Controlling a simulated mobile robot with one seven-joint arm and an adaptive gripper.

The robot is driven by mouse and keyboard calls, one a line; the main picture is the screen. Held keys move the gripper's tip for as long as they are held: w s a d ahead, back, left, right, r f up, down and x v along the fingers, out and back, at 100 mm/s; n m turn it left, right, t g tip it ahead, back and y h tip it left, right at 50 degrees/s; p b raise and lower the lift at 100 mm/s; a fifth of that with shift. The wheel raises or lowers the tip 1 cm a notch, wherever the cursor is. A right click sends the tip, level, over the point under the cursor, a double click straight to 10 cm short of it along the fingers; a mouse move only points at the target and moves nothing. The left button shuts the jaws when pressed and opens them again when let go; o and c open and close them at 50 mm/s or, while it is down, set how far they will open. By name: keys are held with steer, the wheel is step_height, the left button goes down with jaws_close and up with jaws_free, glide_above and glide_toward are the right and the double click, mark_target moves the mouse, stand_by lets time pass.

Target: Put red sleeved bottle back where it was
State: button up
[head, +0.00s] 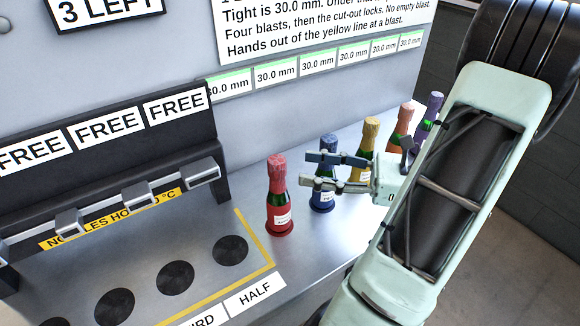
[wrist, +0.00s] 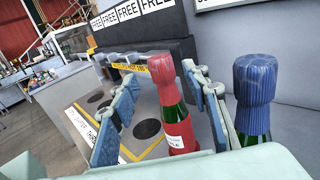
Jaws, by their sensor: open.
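The red sleeved bottle (head: 278,200) stands upright on the grey bench, just right of the yellow line, on a small red round base. In the wrist view the red sleeved bottle (wrist: 172,105) shows between the two open fingers, with a red foil neck and a white label. My gripper (head: 318,170) is open, its fingers pointing left toward the bottle. In the head view the fingertips are a little right of the bottle and appear apart from it. In the wrist view my gripper (wrist: 165,100) has one finger on each side of the bottle; contact cannot be told.
A blue bottle (head: 323,190) stands close behind the fingers; it also shows at right in the wrist view (wrist: 253,100). Yellow (head: 366,150), orange (head: 399,130) and purple (head: 431,112) bottles stand farther along. Black round pads (head: 230,250) lie inside the yellow line (head: 255,240), beneath the nozzle rack (head: 140,190).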

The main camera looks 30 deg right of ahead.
steer(key=shift+v, duration=1.9)
